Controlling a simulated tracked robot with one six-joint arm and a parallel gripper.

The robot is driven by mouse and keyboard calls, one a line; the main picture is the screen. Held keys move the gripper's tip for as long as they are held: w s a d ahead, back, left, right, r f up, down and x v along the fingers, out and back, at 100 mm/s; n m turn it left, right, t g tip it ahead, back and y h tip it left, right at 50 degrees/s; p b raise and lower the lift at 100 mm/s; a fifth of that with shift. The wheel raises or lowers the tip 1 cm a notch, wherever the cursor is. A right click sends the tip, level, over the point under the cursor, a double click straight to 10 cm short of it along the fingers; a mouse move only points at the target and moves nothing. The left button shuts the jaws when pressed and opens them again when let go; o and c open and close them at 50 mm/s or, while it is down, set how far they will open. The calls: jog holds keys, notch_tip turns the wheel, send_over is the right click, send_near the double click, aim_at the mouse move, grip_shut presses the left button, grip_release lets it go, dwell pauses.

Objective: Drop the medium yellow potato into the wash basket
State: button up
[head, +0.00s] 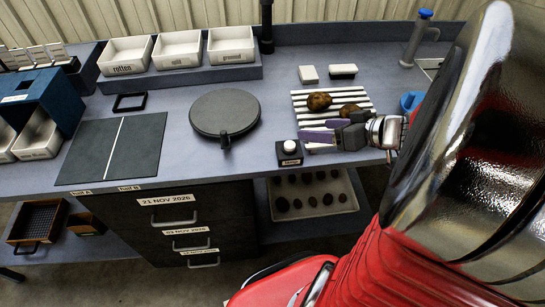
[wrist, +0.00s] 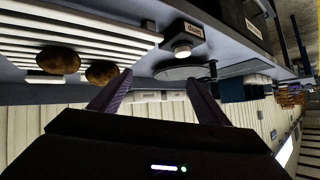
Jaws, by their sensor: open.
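Two brownish-yellow potatoes lie on a white slatted rack (head: 300,98) at the right of the bench: one potato (head: 319,101) further back and another potato (head: 349,110) nearer my gripper. Both also show at the left of the wrist view, as one potato (wrist: 57,60) and another potato (wrist: 101,72). I cannot tell which is the medium one. My gripper (head: 308,141) is open and empty, in front of the rack near the bench edge. Its purple fingers (wrist: 155,95) stand apart in the wrist view. A brown mesh-bottomed basket (head: 37,222) sits low at the left; I cannot tell whether it is the wash basket.
A black-and-white button box (head: 289,152) stands just left of my gripper. A round dark plate (head: 225,112) and a dark divided mat (head: 112,149) lie further left. White labelled bins (head: 178,50) line the back. A tray (head: 309,209) of several potatoes sits below.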

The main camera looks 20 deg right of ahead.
jog(key=s+a+r+g+h, duration=0.2)
jog(key=s+a+r, duration=0.1)
jog(key=a, duration=0.5)
jog(key=s+a+r+m+g+h, duration=0.1)
jog(key=s+a+r+g+h, duration=0.1)
jog(key=s+a, duration=0.3)
jog(key=shift+s+a+r+g, duration=0.4)
jog(key=shift+a+r, duration=0.45)
jog(key=shift+a, duration=1.45)
